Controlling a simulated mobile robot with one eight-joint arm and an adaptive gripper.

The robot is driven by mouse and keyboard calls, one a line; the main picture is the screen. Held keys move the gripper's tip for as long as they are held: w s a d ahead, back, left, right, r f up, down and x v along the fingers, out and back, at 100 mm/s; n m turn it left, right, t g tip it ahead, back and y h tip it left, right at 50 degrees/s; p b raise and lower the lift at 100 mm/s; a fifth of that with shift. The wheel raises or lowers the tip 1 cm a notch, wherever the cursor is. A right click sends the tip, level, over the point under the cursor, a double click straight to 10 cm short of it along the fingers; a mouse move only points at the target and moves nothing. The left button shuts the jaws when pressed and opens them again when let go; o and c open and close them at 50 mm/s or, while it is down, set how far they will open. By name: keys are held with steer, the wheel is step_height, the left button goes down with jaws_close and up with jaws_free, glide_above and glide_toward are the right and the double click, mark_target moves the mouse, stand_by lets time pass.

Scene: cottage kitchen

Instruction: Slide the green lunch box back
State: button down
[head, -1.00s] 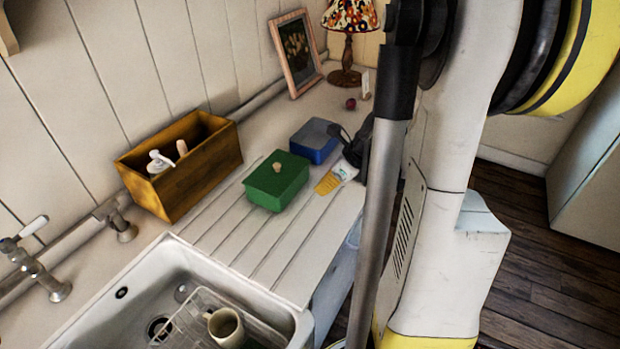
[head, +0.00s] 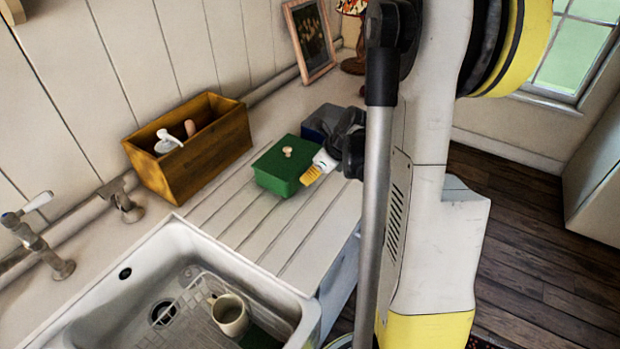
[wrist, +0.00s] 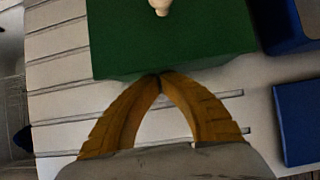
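The green lunch box (head: 272,172) sits upright on the grooved drainboard, with a pale round knob (head: 287,151) on its lid. My gripper (head: 309,178) is at the box's right side, low and close to it. In the wrist view the green box (wrist: 185,45) fills the top middle, and its knob shows at the upper edge. My gripper's yellow fingers (wrist: 159,78) meet at the tips with nothing between them. The tips are against or just short of the box's near side; I cannot tell if they touch.
A blue box (head: 314,122) stands behind the green one, partly hidden by my gripper. A wooden caddy (head: 218,140) with a pump bottle stands to the left against the wall. The sink (head: 150,262) with a mug (head: 230,316) is in front. A picture frame (head: 310,42) and lamp stand farther back.

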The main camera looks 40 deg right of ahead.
mark_target(300, 166)
steer(key=w+a, duration=0.1)
steer(key=w, duration=0.1)
steer(key=w+a, duration=0.1)
steer(key=w, duration=0.5)
steer(key=shift+a+b, duration=0.3)
steer(key=shift+a, duration=0.1)
steer(key=s, duration=0.1)
steer(key=s+d, duration=0.1)
steer(key=s, duration=0.1)
steer(key=s+r, duration=0.1)
steer(key=shift+s+d, duration=0.3)
steer(key=p+v, duration=0.3)
steer(key=v, duration=0.5)
steer(key=shift+r, duration=0.35)
steer(key=shift+s, duration=0.15)
